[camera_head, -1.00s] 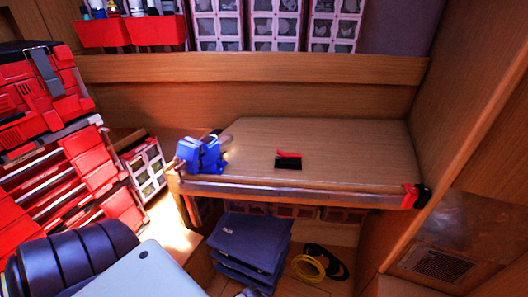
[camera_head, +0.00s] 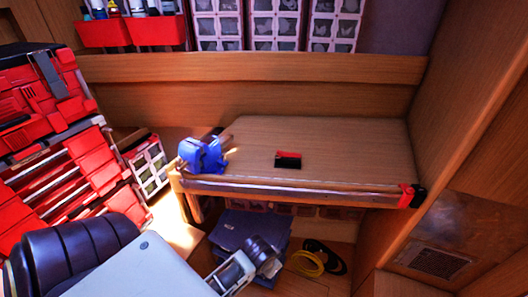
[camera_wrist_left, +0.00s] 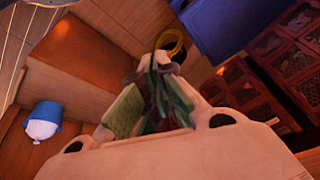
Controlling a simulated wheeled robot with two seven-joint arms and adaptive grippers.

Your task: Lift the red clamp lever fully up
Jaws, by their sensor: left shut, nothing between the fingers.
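A small black block with a red lever (camera_head: 288,154) on its top sits on the middle of the wooden workbench (camera_head: 350,150) in the head view. The red lever lies low, close along the block. My left gripper (camera_wrist_left: 160,68) shows in the left wrist view with its fingers shut and nothing between them. It points toward the floor area by a yellow coil (camera_wrist_left: 170,42), away from the lever. The lever is not seen in the left wrist view. My right gripper is not in view.
A blue vise (camera_head: 203,155) stands at the bench's left end. A red and black piece (camera_head: 411,196) is at its front right corner. Blue stacked crates (camera_head: 243,228) and the yellow coil (camera_head: 306,264) lie below. Red drawers (camera_head: 75,170) stand left. The bench around the lever is clear.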

